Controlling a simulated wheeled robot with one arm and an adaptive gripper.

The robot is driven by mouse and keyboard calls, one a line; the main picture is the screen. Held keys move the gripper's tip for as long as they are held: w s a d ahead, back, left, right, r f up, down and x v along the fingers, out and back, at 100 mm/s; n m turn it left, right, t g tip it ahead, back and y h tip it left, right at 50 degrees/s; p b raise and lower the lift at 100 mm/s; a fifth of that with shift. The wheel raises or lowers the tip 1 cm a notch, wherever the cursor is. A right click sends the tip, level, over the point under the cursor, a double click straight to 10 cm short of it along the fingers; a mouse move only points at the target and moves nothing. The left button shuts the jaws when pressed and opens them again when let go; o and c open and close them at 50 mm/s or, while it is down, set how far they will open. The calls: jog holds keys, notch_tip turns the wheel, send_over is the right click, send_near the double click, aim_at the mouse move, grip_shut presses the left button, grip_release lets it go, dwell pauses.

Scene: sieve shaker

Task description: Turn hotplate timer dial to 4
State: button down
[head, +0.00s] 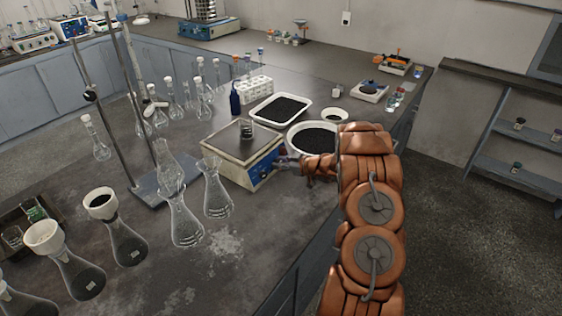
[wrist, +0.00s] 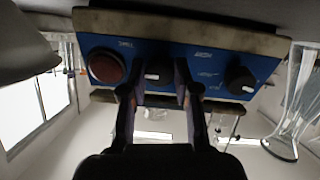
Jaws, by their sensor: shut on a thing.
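The hotplate (head: 222,147) is a cream box with a dark top and a blue front panel, standing near the bench's right side in the head view. In the wrist view the blue panel (wrist: 207,68) appears upside down, with a round red knob (wrist: 105,66) at left, a middle dial (wrist: 158,74) and a black dial (wrist: 240,79) at right. My gripper (head: 281,162) is at the panel. In the wrist view its two fingers are on either side of the middle dial, shut on it. The labels and dial numbers are too small to read, and the fingers partly hide the middle dial.
A small glass beaker (head: 246,129) stands on the hotplate. A white bowl of dark grains (head: 291,139) and a white tray (head: 254,107) are close behind my gripper. Glass flasks (head: 219,197) stand left of the hotplate. The bench's front right is clear.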

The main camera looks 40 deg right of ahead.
dwell(0.4)
jog(key=c, duration=0.8)
grip_release()
jog(key=shift+c, duration=0.2)
jog(key=v, duration=1.2)
jog(key=shift+w+d+r, duration=0.1)
